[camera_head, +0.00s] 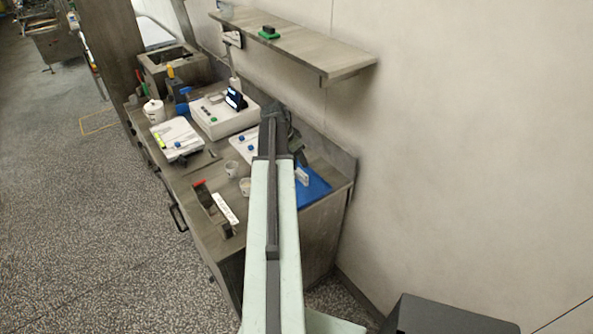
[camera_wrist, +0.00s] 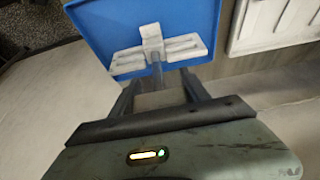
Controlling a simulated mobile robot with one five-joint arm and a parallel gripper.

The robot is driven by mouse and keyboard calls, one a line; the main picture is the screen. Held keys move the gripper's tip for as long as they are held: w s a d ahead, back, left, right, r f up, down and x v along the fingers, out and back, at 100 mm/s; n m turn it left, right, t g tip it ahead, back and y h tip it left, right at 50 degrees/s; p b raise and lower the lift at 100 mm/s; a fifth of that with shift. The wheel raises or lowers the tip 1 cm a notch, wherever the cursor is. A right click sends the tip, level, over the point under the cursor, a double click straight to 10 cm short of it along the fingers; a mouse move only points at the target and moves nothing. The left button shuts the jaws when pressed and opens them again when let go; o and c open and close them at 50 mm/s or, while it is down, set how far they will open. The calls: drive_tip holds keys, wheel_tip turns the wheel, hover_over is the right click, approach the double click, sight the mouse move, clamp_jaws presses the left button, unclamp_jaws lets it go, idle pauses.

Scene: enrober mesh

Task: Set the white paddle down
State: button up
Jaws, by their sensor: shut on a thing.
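The white paddle (camera_wrist: 155,48) is in the wrist view, with a wide ribbed white part and a raised block at its middle. My gripper (camera_wrist: 160,80) has its two dark fingers on either side of the paddle's greyish lower part and is shut on it. Behind the paddle lies a flat blue mat or tray (camera_wrist: 100,18); I cannot tell whether the paddle touches it. In the head view the blue surface (camera_head: 315,190) shows at the bench's right end, with a small white piece (camera_head: 302,176) over it.
A white panel or tray (camera_wrist: 280,22) is at the wrist view's upper right. A wall shelf (camera_head: 300,48) hangs above.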

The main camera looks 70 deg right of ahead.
wheel_tip(320, 180, down, 4)
drive_tip(key=b, duration=0.3)
drive_tip(key=shift+b, duration=0.35)
drive_tip(key=shift+r, duration=0.25)
drive_tip(key=shift+f, duration=0.2)
drive_tip(key=o, duration=1.5)
drive_tip(key=shift+r, duration=0.1)
drive_tip(key=shift+r+p, duration=0.45)
drive_tip(key=shift+p, duration=0.15)
drive_tip(key=p+v, duration=1)
drive_tip(key=v, duration=0.1)
drive_tip(key=shift+a+r, duration=0.15)
